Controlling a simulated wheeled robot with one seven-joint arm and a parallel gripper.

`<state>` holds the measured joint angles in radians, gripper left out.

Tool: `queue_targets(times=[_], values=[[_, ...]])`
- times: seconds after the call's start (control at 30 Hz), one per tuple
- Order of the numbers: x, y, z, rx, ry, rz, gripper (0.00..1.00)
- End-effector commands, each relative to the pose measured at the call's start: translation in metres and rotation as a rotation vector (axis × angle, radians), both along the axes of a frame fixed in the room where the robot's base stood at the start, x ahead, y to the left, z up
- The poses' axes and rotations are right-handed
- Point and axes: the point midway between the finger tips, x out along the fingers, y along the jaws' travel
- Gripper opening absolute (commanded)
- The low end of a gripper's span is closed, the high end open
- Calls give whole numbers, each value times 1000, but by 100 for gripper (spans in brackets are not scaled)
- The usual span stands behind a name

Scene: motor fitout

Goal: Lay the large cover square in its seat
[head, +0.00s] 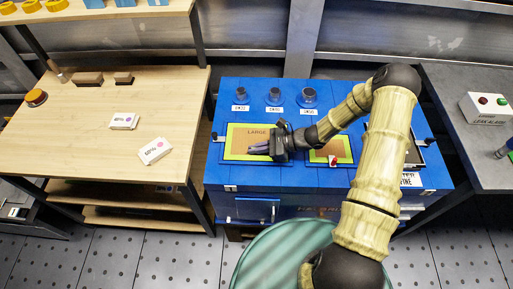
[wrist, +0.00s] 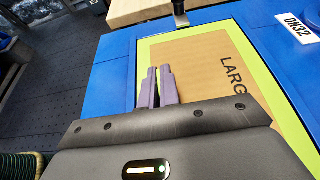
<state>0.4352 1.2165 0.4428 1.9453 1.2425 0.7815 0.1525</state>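A tan panel marked LARGE (head: 258,134) lies inside a yellow-green border on the blue bench top (head: 222,172), and also shows in the wrist view (wrist: 205,68). I cannot tell whether this panel is the large cover or the floor of its seat. My gripper (head: 255,149) is over the panel's lower part, its fingers pointing left. In the wrist view its two purple fingers (wrist: 158,86) are close together, with nothing visible between them. The gripper and wrist hide part of the panel and lettering.
A smaller tan panel (head: 341,146) in a yellow-green border lies to the right, with a red knob (head: 333,161) at its edge. Several dark cylinders (head: 274,95) stand along the back. A wooden table (head: 75,150) holds two white boxes (head: 155,150).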

Motion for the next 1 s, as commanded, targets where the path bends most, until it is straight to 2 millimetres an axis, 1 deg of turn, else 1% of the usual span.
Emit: queue_targets(times=[0.17, 0.27, 0.3, 0.33, 0.6, 0.73, 0.87, 1.0], values=[[0, 0, 0, 0, 0, 0, 0], [0, 0, 0, 0, 0, 0, 19], [0, 0, 0, 0, 0, 0, 27], [0, 0, 0, 0, 0, 0, 29], [0, 0, 0, 0, 0, 0, 29], [1, -6, 2, 0, -2, -1, 29], [0, -21, 8, -1, -3, -2, 29], [0, -46, 18, -2, -3, -4, 29]])
